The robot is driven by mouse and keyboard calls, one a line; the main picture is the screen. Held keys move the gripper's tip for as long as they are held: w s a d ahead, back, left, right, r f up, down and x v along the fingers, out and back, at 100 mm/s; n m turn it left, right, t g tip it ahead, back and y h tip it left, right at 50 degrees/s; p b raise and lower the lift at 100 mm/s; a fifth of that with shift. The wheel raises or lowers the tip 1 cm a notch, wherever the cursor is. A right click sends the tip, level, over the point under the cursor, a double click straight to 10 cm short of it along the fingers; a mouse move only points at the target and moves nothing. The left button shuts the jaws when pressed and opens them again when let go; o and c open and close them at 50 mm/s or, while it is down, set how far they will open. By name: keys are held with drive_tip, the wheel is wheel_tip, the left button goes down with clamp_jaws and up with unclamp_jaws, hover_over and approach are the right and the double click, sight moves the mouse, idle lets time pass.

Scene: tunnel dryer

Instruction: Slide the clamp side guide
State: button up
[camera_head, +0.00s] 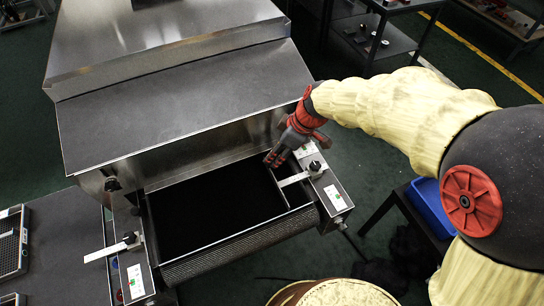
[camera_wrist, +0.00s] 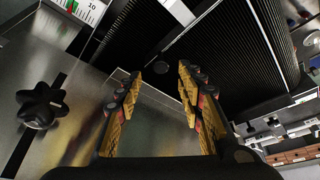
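The right clamp side guide has a pale arm (camera_head: 293,180) reaching from a black knob (camera_head: 315,166) to a thin rail over the dark belt (camera_head: 205,208). My gripper (camera_head: 272,159) is just behind that arm, near the rail's far end. In the wrist view my gripper (camera_wrist: 158,72) is open, its yellow-and-black fingers apart with no object clearly between them. Whether the fingers touch the rail cannot be told.
A second clamp with a black knob (camera_head: 129,238) and pale bar (camera_head: 105,253) sits on the belt's left side. The metal dryer hood (camera_head: 185,105) rises close behind my gripper. A blue bin (camera_head: 432,207) stands at right. The belt's middle is clear.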

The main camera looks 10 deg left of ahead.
drive_tip(key=v, duration=0.7)
drive_tip(key=shift+r, duration=0.25)
drive_tip(key=shift+d, duration=0.1)
drive_tip(key=s+d+r+m+t+h, duration=0.2)
drive_tip(key=s+d+r+m, duration=0.3)
drive_tip(key=s+d+m, duration=0.3)
drive_tip(key=s+d+r+m+t+h, duration=0.2)
drive_tip(key=s+d+r+m, duration=0.3)
drive_tip(key=d, duration=1)
drive_tip(key=s+m, duration=0.2)
drive_tip(key=s, duration=0.2)
drive_tip(key=shift+s+d+r+m+t+h, duration=0.2)
drive_tip(key=shift+s+d+m+t+h, duration=0.1)
drive_tip(key=shift+d+m+t, duration=0.1)
drive_tip(key=shift+o, duration=0.5)
idle(0.3)
